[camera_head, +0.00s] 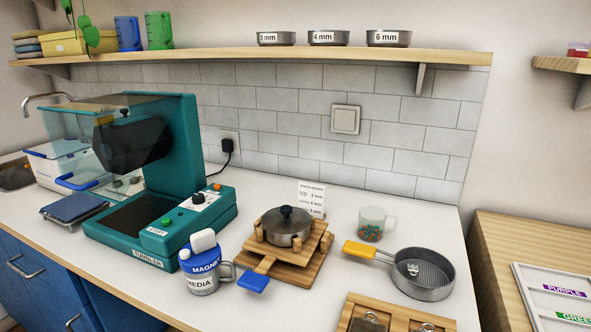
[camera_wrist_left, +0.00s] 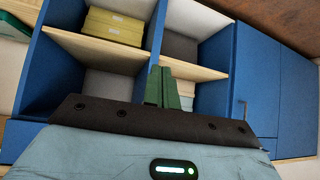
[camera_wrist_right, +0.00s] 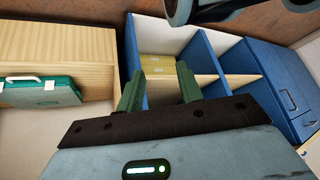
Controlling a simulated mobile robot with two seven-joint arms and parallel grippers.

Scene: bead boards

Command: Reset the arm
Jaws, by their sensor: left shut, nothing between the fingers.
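My left gripper (camera_wrist_left: 162,85) shows in the left wrist view with its two green fingers together and nothing between them. It points toward blue shelving with wooden boards and is apart from it. My right gripper (camera_wrist_right: 157,85) shows in the right wrist view with its green fingers spread apart and nothing between them. It points toward the same kind of shelving. Neither gripper nor arm shows in the head view.
Yellow boxes (camera_wrist_left: 113,27) sit in the shelving. A green case (camera_wrist_right: 38,92) stands left in the right wrist view.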

